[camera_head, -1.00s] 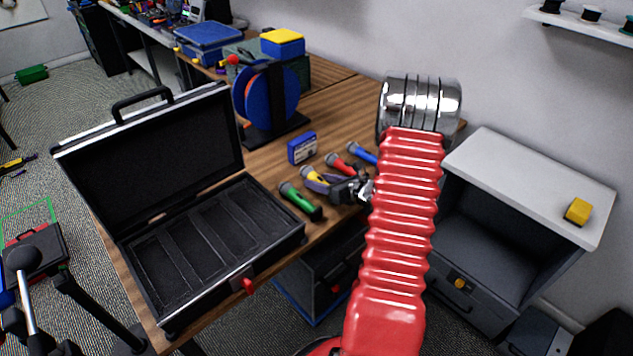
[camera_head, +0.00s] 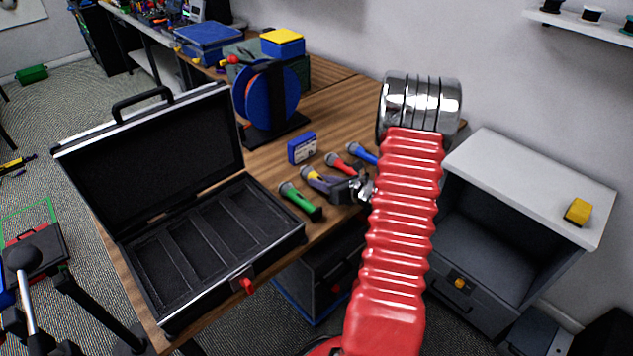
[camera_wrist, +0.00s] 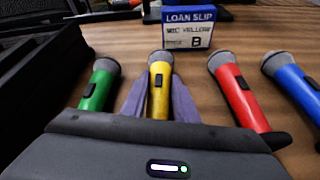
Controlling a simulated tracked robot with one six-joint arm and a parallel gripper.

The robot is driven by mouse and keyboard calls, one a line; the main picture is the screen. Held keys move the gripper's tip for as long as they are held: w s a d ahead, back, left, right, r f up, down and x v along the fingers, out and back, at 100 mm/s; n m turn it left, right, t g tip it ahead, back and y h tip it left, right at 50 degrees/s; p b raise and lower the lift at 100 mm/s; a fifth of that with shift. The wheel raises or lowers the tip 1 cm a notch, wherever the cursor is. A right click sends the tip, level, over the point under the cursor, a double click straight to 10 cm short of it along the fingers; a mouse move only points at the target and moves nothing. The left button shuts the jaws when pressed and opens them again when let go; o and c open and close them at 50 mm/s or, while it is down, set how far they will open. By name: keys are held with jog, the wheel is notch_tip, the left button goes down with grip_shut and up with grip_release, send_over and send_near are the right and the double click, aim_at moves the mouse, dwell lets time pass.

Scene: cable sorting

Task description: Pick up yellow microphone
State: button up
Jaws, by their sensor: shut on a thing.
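The yellow microphone (camera_wrist: 158,88) lies on the wooden table with its grey head pointing away from me in the wrist view. It also shows in the head view (camera_head: 309,175), partly covered by my gripper. My gripper (camera_wrist: 158,95) has one purple-grey finger on each side of the yellow handle and is shut on it. In the head view my gripper (camera_head: 326,183) is low at the table. I cannot tell whether the microphone is clear of the table top.
A green microphone (camera_wrist: 98,86) lies to the left, a red one (camera_wrist: 237,92) and a blue one (camera_wrist: 292,83) to the right. A loan slip box (camera_wrist: 187,28) reading "MIC YELLOW B" stands behind. An open black case (camera_head: 262,258) with empty slots is at left.

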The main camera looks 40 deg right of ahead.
aim_at(321, 179)
grip_shut()
jog(key=shift+r, duration=0.15)
jog(key=shift+r, duration=4.9)
jog(key=shift+s, duration=0.15)
